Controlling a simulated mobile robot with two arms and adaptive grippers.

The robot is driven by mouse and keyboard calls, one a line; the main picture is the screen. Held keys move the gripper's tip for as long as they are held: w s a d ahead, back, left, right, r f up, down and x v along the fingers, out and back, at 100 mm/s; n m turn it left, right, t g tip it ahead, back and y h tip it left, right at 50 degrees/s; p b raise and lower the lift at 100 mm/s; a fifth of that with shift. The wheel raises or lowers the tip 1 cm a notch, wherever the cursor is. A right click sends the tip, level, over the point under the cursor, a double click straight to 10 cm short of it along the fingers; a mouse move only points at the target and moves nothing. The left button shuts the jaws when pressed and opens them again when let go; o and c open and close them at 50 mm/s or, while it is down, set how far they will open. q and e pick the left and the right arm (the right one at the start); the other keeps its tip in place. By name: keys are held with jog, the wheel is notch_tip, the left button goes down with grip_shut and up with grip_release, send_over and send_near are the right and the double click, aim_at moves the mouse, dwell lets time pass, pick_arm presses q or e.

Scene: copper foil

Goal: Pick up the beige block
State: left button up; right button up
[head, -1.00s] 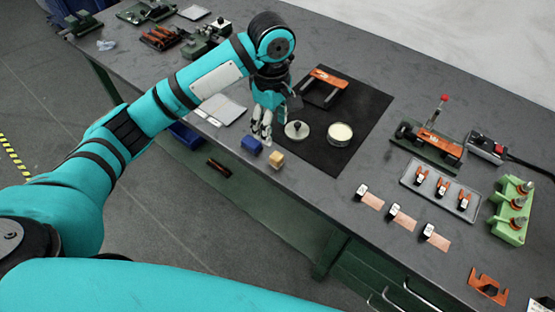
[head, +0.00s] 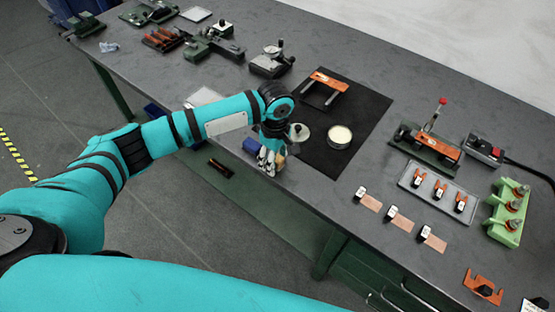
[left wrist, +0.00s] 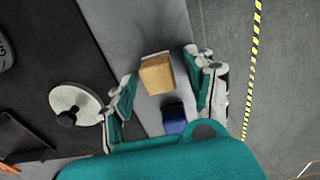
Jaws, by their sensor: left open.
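The beige block (left wrist: 157,76) lies on the grey bench top, near its front edge. In the left wrist view it shows between the spread fingers of my left gripper (left wrist: 160,88), with a gap on both sides. In the head view my left gripper (head: 270,166) points down right at the block (head: 281,158), which it partly hides. The left gripper is open and holds nothing. The blue block (left wrist: 174,119) lies beside the beige one, nearer my palm in the wrist view; it also shows in the head view (head: 250,145). My right gripper is out of view.
A black mat (head: 364,119) behind the blocks bears a round lidded piece (head: 299,132), a round tin (head: 339,137) and an orange-handled frame (head: 328,82). Copper foil strips (head: 400,222) lie to the right. The bench's front edge is close to the blocks.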

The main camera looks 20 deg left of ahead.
pick_arm(q)
jog(key=c, duration=1)
jog(key=shift+r, duration=0.5)
jog(key=shift+s+d+r+b, duration=0.15)
jog(key=shift+s+r+b, duration=0.1)
jog(key=shift+r, duration=0.4)
jog(key=shift+s+d+r+b, duration=0.1)
jog(key=shift+s+r+b, duration=0.15)
jog(key=shift+r, duration=0.35)
jog(key=s+d, duration=0.2)
jog(key=s, duration=0.2)
jog(key=s+d+r+b, duration=0.1)
jog(key=s+d, duration=0.1)
jog(key=s, duration=0.2)
jog(key=s+d, duration=0.3)
jog(key=s, duration=0.2)
jog(key=shift+s+r, duration=0.1)
jog(key=shift+r, duration=0.15)
